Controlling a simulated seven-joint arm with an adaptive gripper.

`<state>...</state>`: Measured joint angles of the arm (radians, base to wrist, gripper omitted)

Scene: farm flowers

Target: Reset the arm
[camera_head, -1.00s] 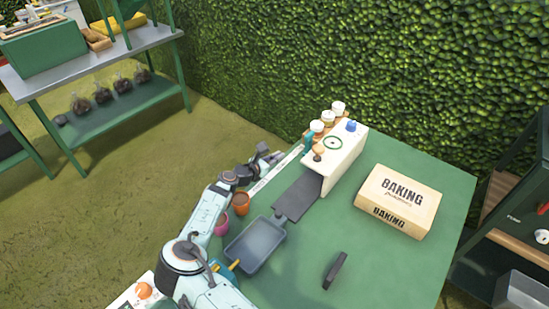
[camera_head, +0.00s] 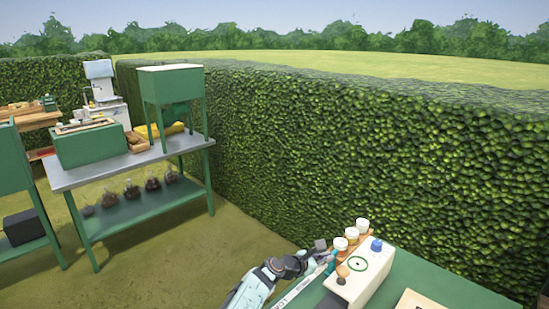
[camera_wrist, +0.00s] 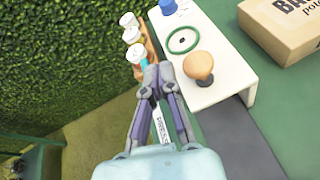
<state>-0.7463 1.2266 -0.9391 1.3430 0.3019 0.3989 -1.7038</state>
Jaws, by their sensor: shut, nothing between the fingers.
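My gripper (camera_head: 326,251) is at the bottom middle of the head view, beside the left edge of the green table (camera_head: 432,279). In the wrist view the two fingers of my gripper (camera_wrist: 158,70) come together at the tips, with nothing held between them. The tips appear next to the white box (camera_wrist: 222,66) and the white-capped bottles (camera_wrist: 133,36). I cannot tell whether they touch. A ruler-like strip (camera_wrist: 161,124) shows between the finger links, below or behind them.
The white box (camera_head: 361,271) carries a blue cap (camera_head: 376,245), a green ring and a wooden knob. A cardboard box (camera_wrist: 285,22) lies to the right. A tall hedge (camera_head: 370,150) stands behind the table. A metal-topped bench (camera_head: 95,172) is at the left.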

